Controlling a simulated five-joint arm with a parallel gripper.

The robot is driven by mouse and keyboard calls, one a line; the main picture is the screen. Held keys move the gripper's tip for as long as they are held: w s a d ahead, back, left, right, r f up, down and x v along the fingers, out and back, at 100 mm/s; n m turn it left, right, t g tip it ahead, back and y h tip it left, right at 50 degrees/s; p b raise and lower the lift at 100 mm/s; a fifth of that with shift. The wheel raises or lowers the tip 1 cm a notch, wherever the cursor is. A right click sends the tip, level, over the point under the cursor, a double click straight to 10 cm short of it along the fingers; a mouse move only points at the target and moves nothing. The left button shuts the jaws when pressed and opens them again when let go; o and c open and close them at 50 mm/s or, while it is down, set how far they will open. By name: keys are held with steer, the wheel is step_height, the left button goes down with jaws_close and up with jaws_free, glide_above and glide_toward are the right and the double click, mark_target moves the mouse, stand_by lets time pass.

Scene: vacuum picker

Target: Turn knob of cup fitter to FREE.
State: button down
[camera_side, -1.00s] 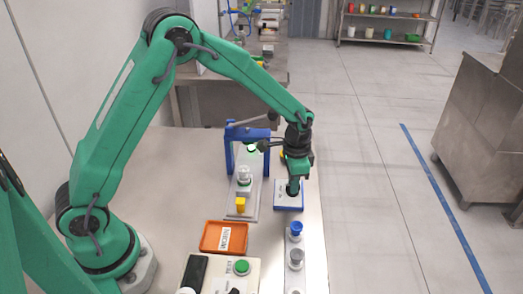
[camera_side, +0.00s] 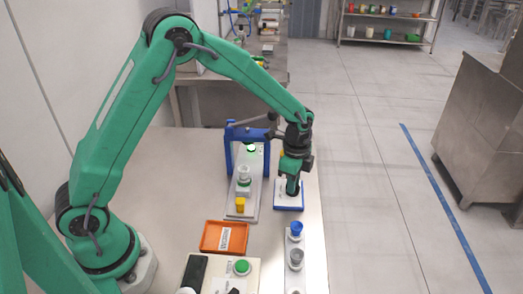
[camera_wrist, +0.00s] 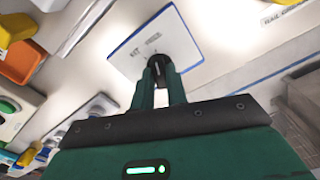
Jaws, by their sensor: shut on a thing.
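The cup fitter is a white plate with a blue edge (camera_side: 283,206), lying flat on the table; it also shows in the wrist view (camera_wrist: 128,60). A black knob (camera_wrist: 157,67) stands on it. My gripper (camera_wrist: 160,78) is shut on this knob, one green finger on each side. In the side view my gripper (camera_side: 292,187) reaches down to the plate, and its fingers hide most of the knob. The plate carries two short printed words in the wrist view, too blurred to read surely. I cannot tell which setting the knob points at.
A blue frame (camera_side: 230,155) with a grey base and a yellow block (camera_side: 240,205) stands just left of the plate. An orange tray (camera_side: 212,246) lies nearer. A strip with a blue cup (camera_side: 296,228) and a grey cup (camera_side: 296,256) is close in front.

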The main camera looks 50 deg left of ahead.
stand_by(0.3)
steer(key=c, duration=1.4)
jaws_free()
steer(key=shift+r, duration=0.15)
steer(key=shift+r, duration=3.8)
steer(key=s+a+r+n+t, duration=0.1)
steer(key=s+a+r+n, duration=0.15)
steer(key=s+r, duration=0.35)
steer(key=s+a+r+n+t, duration=0.2)
steer(key=s+r+n, duration=0.2)
steer(key=s+r, duration=0.15)
steer(key=s+a+r+n+t, duration=0.1)
steer(key=s+n, duration=0.2)
steer(key=s, duration=0.3)
steer(key=s+a+r+n+t, duration=0.1)
steer(key=s+a+n, duration=0.1)
steer(key=s+n, duration=0.2)
steer(key=s, duration=0.3)
steer(key=shift+a+r+t, duration=0.25)
steer(key=shift+r+t, duration=0.05)
steer(key=shift+r, duration=0.05)
